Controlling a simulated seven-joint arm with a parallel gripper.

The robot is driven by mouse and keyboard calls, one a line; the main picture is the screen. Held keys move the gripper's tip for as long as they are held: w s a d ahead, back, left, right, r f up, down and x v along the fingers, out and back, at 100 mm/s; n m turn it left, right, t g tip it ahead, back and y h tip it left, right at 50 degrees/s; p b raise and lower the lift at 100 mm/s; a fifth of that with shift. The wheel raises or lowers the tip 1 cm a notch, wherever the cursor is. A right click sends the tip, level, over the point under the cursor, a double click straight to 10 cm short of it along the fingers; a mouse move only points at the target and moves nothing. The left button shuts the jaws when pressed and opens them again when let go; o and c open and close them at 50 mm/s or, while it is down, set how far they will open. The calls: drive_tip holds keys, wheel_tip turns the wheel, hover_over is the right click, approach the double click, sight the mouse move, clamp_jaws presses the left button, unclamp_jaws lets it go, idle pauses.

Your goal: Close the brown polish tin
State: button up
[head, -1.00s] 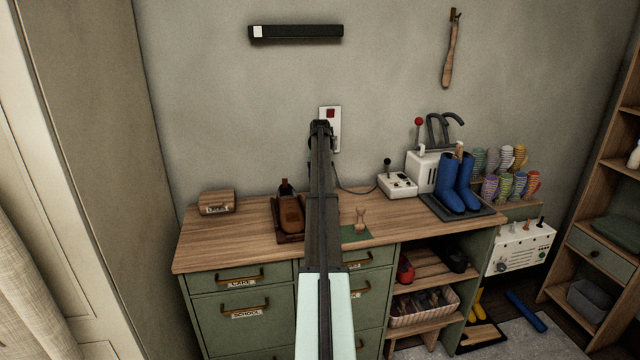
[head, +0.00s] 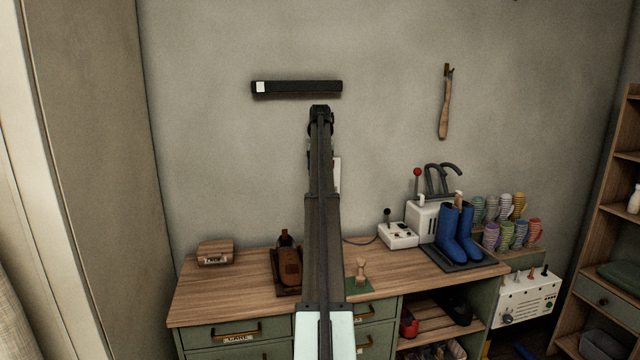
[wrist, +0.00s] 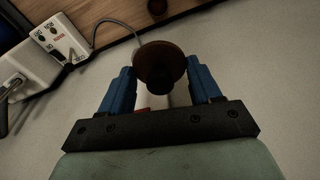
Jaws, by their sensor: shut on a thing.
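A round brown disc (wrist: 150,62) with a dark knob-like part, which looks like the lid of the brown polish tin, is between the blue fingers of my gripper (wrist: 162,82) in the wrist view. The fingers are shut on it, clear of the bench and in front of the wall. A small dark round thing (wrist: 157,6) stands on the wooden bench at the top edge of the wrist view; I cannot tell if it is the tin's body. In the head view my arm hides the fingers, the disc and part of the bench.
The bench (head: 235,292) holds a wooden box (head: 215,253), a brown shoe (head: 290,266) on a stand, a small wooden piece (head: 361,268), a white control box (head: 398,235) with a cable and blue boots (head: 460,234). A black bar (head: 300,88) is on the wall.

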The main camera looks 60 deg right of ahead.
drive_tip(key=shift+r, duration=0.4)
drive_tip(key=shift+s+a+r, duration=0.1)
drive_tip(key=shift+a, duration=0.05)
drive_tip(key=s+a+f+n, duration=0.1)
drive_tip(key=s+a+f, duration=0.3)
drive_tip(key=a+f, duration=0.55)
drive_tip(key=s+a+f+n, duration=0.1)
drive_tip(key=s+a+f, duration=0.45)
drive_tip(key=a, duration=0.75)
drive_tip(key=s+a+f+n, duration=0.1)
drive_tip(key=s+a+f, duration=0.3)
drive_tip(key=a+f, duration=0.55)
drive_tip(key=w+d+r+m, duration=0.15)
drive_tip(key=w+d, duration=0.35)
drive_tip(key=d, duration=0.6)
drive_tip(key=w+d+r+m, duration=0.15)
drive_tip(key=w+d, duration=0.25)
drive_tip(key=d, duration=0.6)
drive_tip(key=w+d+r, duration=0.2)
drive_tip(key=w+d, duration=0.3)
drive_tip(key=d, duration=0.6)
drive_tip(key=shift+s+d+f, duration=0.1)
drive_tip(key=shift+f, duration=1.65)
drive_tip(key=shift+s+d+f, duration=0.1)
drive_tip(key=shift+f, duration=1.6)
drive_tip(key=shift+a+f, duration=0.1)
drive_tip(key=shift+f, duration=0.05)
